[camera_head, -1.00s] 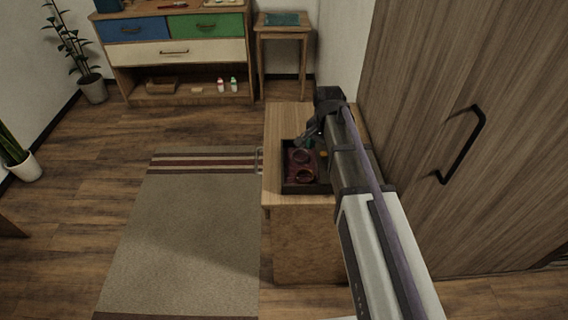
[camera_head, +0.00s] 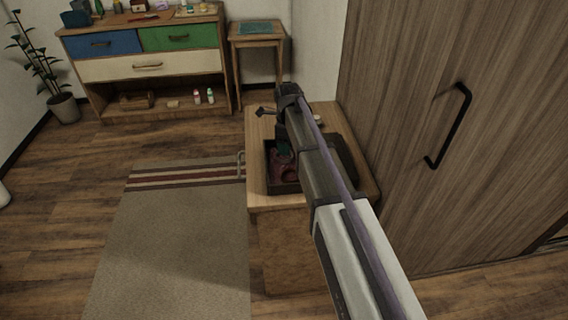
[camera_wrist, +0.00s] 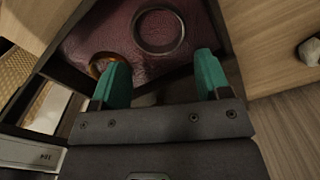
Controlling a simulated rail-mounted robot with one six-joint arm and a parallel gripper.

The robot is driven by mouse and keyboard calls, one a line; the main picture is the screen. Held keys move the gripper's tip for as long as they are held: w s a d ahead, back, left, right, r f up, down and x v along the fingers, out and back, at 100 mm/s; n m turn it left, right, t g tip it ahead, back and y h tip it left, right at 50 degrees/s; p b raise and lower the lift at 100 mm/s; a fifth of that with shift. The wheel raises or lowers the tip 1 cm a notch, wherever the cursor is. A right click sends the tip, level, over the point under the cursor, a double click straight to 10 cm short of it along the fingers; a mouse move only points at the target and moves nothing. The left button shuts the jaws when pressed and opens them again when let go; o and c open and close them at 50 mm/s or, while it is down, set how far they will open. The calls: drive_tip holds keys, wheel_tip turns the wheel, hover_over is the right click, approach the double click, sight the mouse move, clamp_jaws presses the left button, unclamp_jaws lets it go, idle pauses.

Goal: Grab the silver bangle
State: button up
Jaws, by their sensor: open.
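A grey metallic ring, which looks like the silver bangle (camera_wrist: 160,54), lies flat on the dark red lining of a dark tray (camera_head: 269,181). In the wrist view it is just beyond my fingertips, near the top middle. An orange-gold ring (camera_wrist: 95,65) lies to its left, partly hidden by my left finger. My gripper (camera_wrist: 160,78) is open, with two green fingers apart and nothing between them. In the head view my arm covers much of the tray, and a ring shows only small there.
The tray stands on a wooden cabinet (camera_head: 275,240) with a handle on its left side. A tall wooden wardrobe (camera_head: 400,100) stands close on the right. A small grey stone-like object (camera_wrist: 310,50) lies on the cabinet top outside the tray. A rug (camera_head: 170,250) covers the floor at left.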

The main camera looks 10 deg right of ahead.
sight(287, 158)
wheel_tip(287, 158, down, 5)
drive_tip(key=b, duration=0.5)
drive_tip(key=shift+f, duration=0.15)
drive_tip(key=shift+r, duration=0.2)
drive_tip(key=c, duration=0.7)
